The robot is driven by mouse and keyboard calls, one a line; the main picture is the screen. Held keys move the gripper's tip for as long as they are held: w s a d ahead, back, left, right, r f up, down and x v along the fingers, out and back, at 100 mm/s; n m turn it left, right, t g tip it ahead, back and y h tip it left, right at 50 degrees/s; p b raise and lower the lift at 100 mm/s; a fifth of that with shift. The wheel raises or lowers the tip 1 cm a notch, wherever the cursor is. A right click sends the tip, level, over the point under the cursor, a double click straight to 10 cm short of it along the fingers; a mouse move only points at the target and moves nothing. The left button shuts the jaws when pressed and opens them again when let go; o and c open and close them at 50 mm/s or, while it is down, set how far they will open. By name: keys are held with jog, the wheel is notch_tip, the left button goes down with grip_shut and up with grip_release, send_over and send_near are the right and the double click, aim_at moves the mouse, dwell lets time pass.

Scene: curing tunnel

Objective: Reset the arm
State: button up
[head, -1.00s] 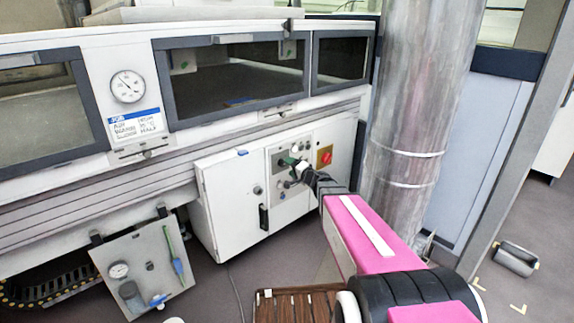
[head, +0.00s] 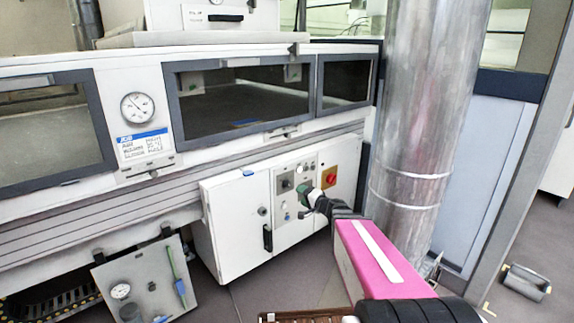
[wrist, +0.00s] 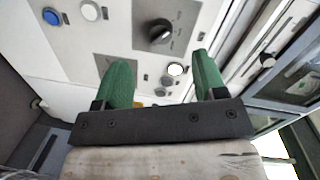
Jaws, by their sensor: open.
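My gripper (wrist: 160,85) is open and empty, its two green fingers spread apart in front of the control panel (wrist: 120,35) in the wrist view. A black rotary knob (wrist: 158,32) shows beyond the gap between the fingers. White and blue buttons (wrist: 52,16) sit at the upper left of the panel. In the head view my gripper (head: 312,194) is small, at the panel (head: 296,185) on the white cabinet; whether it touches the panel I cannot tell.
A grey metal column (head: 420,120) stands just right of my arm. The tunnel's windowed housing (head: 240,90) runs above the cabinet (head: 235,230). A tilted gauge plate (head: 150,280) hangs at lower left. A grey bin-like object (head: 526,282) lies on open floor at right.

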jog(key=s+a+f+n+g+h, duration=0.25)
jog(key=s+f+n+g, duration=0.25)
jog(key=s+f+g, duration=0.4)
jog(key=s+d+f+n+g+h, duration=0.1)
jog(key=s+d+f+g+h, duration=0.2)
jog(key=s+d+h, duration=0.5)
jog(key=s, duration=0.3)
jog(key=shift+f+n+g, duration=0.2)
jog(key=shift+n+g, duration=0.1)
jog(key=shift+g, duration=0.1)
